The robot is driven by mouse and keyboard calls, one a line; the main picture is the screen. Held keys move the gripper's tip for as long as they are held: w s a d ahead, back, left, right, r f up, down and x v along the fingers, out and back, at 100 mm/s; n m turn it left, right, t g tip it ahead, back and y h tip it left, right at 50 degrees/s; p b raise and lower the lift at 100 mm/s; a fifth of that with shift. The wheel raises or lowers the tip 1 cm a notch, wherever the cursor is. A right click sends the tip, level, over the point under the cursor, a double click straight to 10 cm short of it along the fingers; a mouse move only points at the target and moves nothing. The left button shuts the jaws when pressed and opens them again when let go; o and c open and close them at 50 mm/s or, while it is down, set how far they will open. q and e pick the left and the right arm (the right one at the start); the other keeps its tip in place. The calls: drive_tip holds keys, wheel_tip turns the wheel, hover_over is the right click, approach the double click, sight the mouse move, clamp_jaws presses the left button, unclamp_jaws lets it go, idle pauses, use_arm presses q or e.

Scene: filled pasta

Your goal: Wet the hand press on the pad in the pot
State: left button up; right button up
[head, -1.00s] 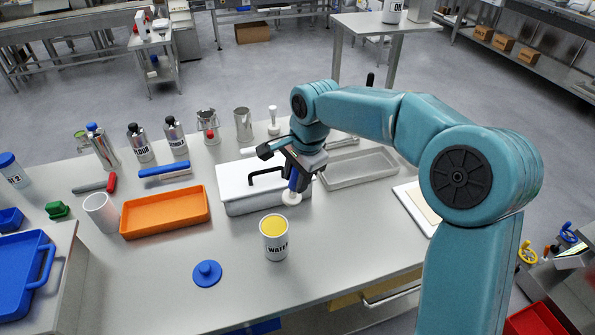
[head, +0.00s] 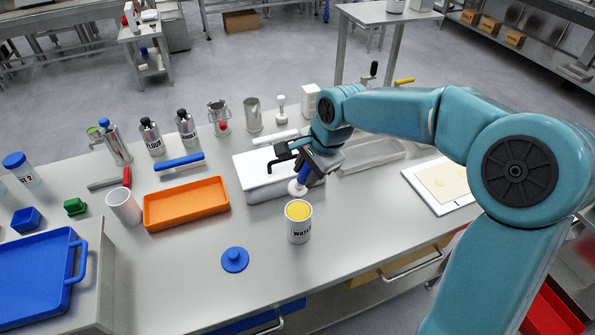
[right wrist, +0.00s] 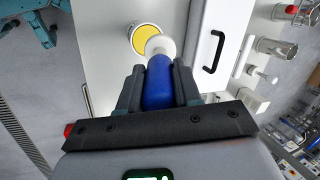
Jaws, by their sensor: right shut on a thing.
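My right gripper (head: 306,171) is shut on the blue handle of the hand press (head: 297,188), whose white round foot points down. The white pot (head: 299,233), labelled WATER, stands upright and open on the bench with a yellow pad (head: 298,210) in its top. In the head view the foot shows just behind the pot's rim, apart from the pad. In the right wrist view the foot (right wrist: 161,45) overlaps the edge of the yellow pad (right wrist: 145,34); the height between them is hard to tell. A blue lid (head: 235,260) lies on the bench.
A white box (head: 245,169) with a black handle stands close behind the press. An orange tray (head: 163,219) lies to the left. A shallow grey tray (head: 385,157) and a white board (head: 448,203) are to the right. Bench space around the pot's front is clear.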

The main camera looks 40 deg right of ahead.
sight(306, 192)
drive_tip(key=shift+d+f+b, duration=0.25)
drive_tip(key=shift+f+b, duration=0.35)
drive_tip(key=shift+f, duration=0.2)
wheel_tip(306, 192, down, 4)
drive_tip(key=b, duration=0.3)
drive_tip(key=shift+r, duration=0.15)
drive_tip(key=shift+f+b, duration=0.35)
drive_tip(key=shift+f, duration=0.2)
drive_tip(key=shift+r, duration=0.1)
drive_tip(key=shift+f+b, duration=0.55)
drive_tip(key=shift+f, duration=0.2)
idle(0.6)
drive_tip(key=shift+r, duration=0.1)
wheel_tip(306, 192, up, 7)
drive_tip(key=p, duration=0.5)
